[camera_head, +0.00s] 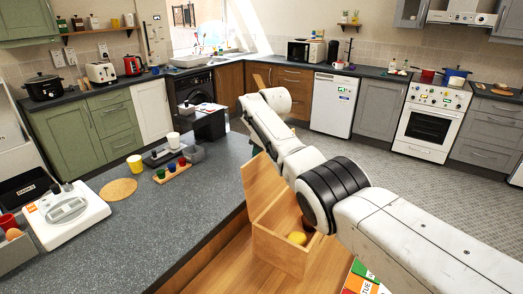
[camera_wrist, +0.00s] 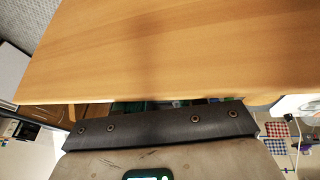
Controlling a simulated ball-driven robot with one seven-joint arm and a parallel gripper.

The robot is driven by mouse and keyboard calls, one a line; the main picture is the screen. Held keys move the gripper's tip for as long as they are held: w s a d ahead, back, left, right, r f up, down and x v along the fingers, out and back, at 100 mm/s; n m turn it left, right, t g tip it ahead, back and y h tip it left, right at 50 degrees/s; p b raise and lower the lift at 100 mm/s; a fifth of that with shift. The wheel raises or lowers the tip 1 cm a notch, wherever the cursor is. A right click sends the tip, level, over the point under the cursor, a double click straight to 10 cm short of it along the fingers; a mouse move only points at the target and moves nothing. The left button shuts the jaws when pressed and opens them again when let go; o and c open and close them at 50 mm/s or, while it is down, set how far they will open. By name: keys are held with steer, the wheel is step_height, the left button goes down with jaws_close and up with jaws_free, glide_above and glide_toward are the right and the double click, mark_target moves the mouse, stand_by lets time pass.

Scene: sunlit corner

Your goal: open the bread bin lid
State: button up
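The bread bin (camera_head: 280,250) is a light wooden box on a wooden surface right of the grey worktop. Its lid (camera_head: 262,185) stands raised along the left side, and the box is open enough to show a yellow item (camera_head: 297,238) inside. My arm crosses in front and hides the bin's right part. In the wrist view a wooden panel (camera_wrist: 170,50), apparently the lid, fills the upper half, close to my gripper (camera_wrist: 165,125). Its dark riveted edge lies just below the panel. The fingertips are hidden, and I cannot tell whether they touch the wood.
The grey worktop (camera_head: 190,220) at left holds a white appliance (camera_head: 67,214), a round cork mat (camera_head: 118,190), a yellow cup (camera_head: 135,163) and a rack of small coloured items (camera_head: 172,170). A colourful box (camera_head: 362,280) lies right of the bin. Open floor (camera_head: 410,170) lies beyond.

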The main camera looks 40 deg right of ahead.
steer(key=shift+o, duration=0.9)
steer(key=shift+s+f, duration=0.1)
steer(key=shift+f, duration=0.25)
steer(key=shift+r, duration=0.15)
steer(key=b+v, duration=0.1)
steer(key=v, duration=1)
